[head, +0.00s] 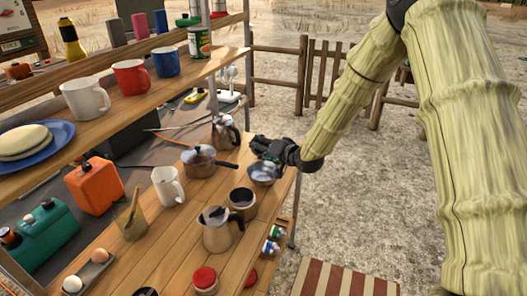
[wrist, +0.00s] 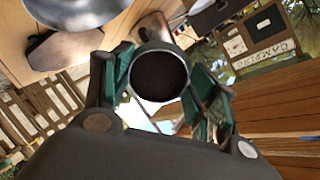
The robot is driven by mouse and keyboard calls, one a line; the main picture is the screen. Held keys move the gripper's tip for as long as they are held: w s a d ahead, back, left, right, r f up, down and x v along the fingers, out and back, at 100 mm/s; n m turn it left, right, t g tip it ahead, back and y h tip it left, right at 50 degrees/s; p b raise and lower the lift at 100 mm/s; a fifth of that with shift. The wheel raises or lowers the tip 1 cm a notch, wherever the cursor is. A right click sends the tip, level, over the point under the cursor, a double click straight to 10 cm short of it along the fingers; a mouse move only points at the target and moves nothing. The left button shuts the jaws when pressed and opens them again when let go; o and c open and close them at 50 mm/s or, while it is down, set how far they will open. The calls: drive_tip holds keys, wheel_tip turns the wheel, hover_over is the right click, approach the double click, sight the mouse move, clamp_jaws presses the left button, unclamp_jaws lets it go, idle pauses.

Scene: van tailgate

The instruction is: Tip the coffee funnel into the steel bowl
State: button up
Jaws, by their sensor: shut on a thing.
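My gripper (wrist: 160,88) is shut on the coffee funnel (wrist: 133,80), a round metal rim filled with dark coffee grounds, held between green finger pads. In the head view my gripper (head: 266,152) is over the far right end of the wooden tailgate table, just above and behind the steel bowl (head: 262,175). The funnel cannot be made out clearly there. In the wrist view the rim of a shiny bowl (wrist: 75,14) shows at the top left, apart from the funnel. I cannot tell whether the funnel is over the bowl.
A moka pot (head: 217,232) and an open dark-mouthed metal pot (head: 243,202) stand in front of the bowl. A lidded saucepan (head: 201,165) and a kettle (head: 224,133) stand to its left and behind. Jars with red lids (head: 205,279) are nearer. A shelf (head: 150,90) with mugs overhangs the left.

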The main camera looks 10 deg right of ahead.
drive_tip(key=shift+s+d+f+t+y+b, duration=0.25)
drive_tip(key=shift+t+b, duration=0.4)
drive_tip(key=shift+b, duration=0.95)
drive_tip(key=shift+s+a+f+t+y+b, duration=0.1)
drive_tip(key=shift+f+t+y+b, duration=0.45)
drive_tip(key=shift+b, duration=1.05)
drive_tip(key=shift+s+d+f+t+y+b, duration=0.15)
drive_tip(key=shift+t+b, duration=0.65)
drive_tip(key=shift+b, duration=0.8)
drive_tip(key=shift+s+d+f+t+y+b, duration=0.25)
drive_tip(key=shift+t+b, duration=0.4)
drive_tip(key=shift+b, duration=1.25)
drive_tip(key=shift+a+f+t+y+b, duration=0.15)
drive_tip(key=shift+t+y+b, duration=0.4)
drive_tip(key=shift+b, duration=1.35)
drive_tip(key=shift+s+f+t+y+b, duration=0.15)
drive_tip(key=shift+t+b, duration=0.65)
drive_tip(key=shift+b, duration=1.1)
drive_tip(key=shift+r+t+b, duration=0.1)
drive_tip(key=shift+t+b, duration=0.3)
drive_tip(key=shift+b, duration=0.5)
drive_tip(key=shift+d+p, duration=0.1)
drive_tip(key=shift+p, duration=1.6)
